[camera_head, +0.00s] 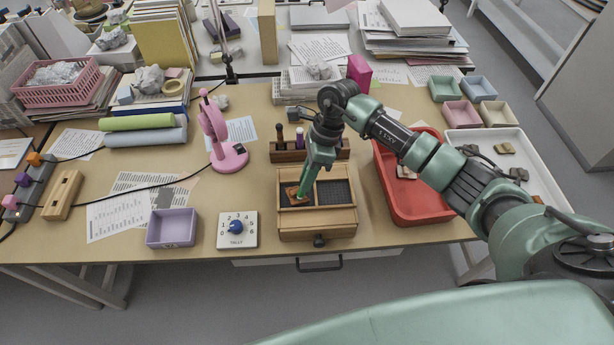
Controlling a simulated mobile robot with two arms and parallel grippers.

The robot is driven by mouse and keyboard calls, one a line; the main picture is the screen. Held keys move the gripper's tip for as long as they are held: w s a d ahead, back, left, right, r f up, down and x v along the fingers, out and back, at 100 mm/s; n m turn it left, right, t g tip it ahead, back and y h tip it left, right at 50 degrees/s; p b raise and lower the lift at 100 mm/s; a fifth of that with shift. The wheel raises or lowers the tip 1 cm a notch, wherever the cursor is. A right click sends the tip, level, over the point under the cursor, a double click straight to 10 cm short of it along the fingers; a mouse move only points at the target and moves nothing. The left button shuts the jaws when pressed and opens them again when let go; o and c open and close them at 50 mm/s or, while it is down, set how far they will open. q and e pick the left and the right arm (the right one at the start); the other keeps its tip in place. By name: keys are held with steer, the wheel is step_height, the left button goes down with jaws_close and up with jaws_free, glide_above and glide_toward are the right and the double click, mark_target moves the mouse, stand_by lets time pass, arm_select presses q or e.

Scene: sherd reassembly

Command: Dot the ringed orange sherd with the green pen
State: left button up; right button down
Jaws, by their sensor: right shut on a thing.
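The wooden box (318,222) stands near the front edge of the table, with two compartments. An orange-brown sherd (291,200) lies in its left compartment, mostly dark and small in view; I cannot make out a ring on it. My right gripper (310,178) points down over the left compartment and is shut on the green pen (302,192). The pen's tip end is down at the sherd; I cannot tell whether it touches or whether there is a dot. My left gripper is not in view.
A wooden pen rack (287,156) with dark and purple pens stands behind the box. A red tray (401,205) is close on the right. A white tally dial (237,229), purple tray (171,228) and pink magnifier stand (229,157) are on the left.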

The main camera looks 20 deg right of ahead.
steer(key=shift+r+p, duration=1.65)
steer(key=shift+r, duration=1.8)
steer(key=shift+w, duration=0.1)
